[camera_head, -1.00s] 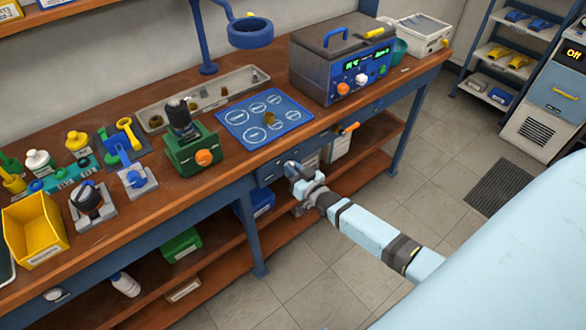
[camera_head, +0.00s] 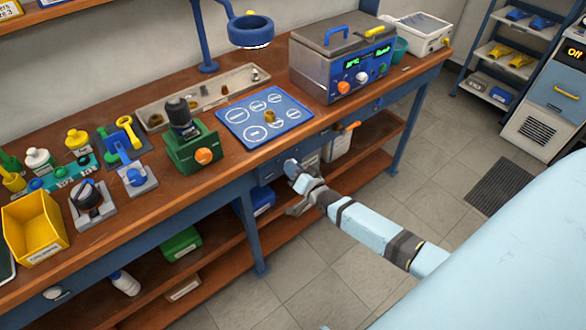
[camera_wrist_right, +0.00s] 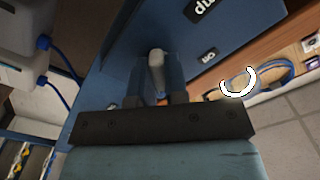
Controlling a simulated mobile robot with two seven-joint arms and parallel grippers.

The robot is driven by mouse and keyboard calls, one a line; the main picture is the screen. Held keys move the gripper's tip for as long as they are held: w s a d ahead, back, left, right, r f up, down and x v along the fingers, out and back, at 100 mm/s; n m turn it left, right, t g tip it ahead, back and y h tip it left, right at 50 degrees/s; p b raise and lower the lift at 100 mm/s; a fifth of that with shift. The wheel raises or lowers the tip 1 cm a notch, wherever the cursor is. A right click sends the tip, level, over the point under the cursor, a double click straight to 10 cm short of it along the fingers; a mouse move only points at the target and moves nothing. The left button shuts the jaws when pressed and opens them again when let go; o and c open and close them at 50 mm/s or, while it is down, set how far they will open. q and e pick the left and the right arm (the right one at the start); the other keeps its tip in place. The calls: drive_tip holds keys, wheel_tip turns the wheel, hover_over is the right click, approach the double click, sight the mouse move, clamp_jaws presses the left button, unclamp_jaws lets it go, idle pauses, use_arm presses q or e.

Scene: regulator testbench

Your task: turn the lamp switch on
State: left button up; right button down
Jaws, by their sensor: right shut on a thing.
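The ring-shaped blue lamp (camera_head: 250,32) hangs on its post over the back of the bench, with a bright white strip along its lower rim. In the right wrist view, the pale lever of the lamp switch (camera_wrist_right: 156,66) sticks out from a blue panel (camera_wrist_right: 186,38) with upside-down labels. My right gripper (camera_wrist_right: 156,85) is shut on this lever, one finger on each side. In the head view my right gripper (camera_head: 293,170) is at the blue drawer front under the bench edge; the switch is mostly hidden there. My left gripper is not in view.
The bench top (camera_head: 240,165) overhangs just above my right gripper. A green fixture (camera_head: 190,147), a blue mat (camera_head: 265,118) and a bath unit (camera_head: 340,62) stand on it. Open shelves (camera_head: 225,248) lie below. The floor (camera_head: 430,200) in front is clear.

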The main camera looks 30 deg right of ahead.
idle(0.4)
drive_tip(key=c, duration=1.1)
unclamp_jaws()
drive_tip(key=shift+c, duration=0.2)
drive_tip(key=s+d, duration=0.1)
drive_tip(key=s, duration=1.2)
drive_tip(key=shift+s, duration=0.4)
